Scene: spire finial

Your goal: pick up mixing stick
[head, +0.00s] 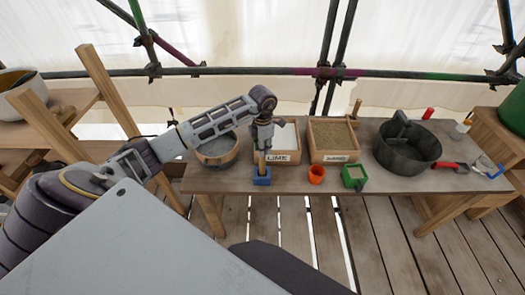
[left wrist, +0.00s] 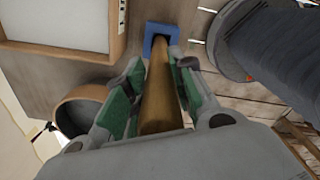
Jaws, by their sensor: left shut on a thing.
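The mixing stick (left wrist: 161,85) is a round brown wooden rod. Its lower end stands in a blue square holder (left wrist: 162,30) at the bench's front edge. My left gripper (left wrist: 155,98) has its green-padded fingers on either side of the stick and is shut on it. In the head view my left gripper (head: 263,143) points down above the blue holder (head: 262,179), with a short length of the stick (head: 262,161) showing between them. The stick's upper part is hidden by the gripper. My right gripper is not in view.
On the bench (head: 225,184) stand a round bowl (head: 215,150), a LIME box (head: 283,158), a sand-filled box (head: 333,139), an orange cup (head: 317,174), a green square container (head: 354,177) and a dark bucket (head: 407,147). A trowel (head: 486,166) lies at right. Scaffold poles cross behind.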

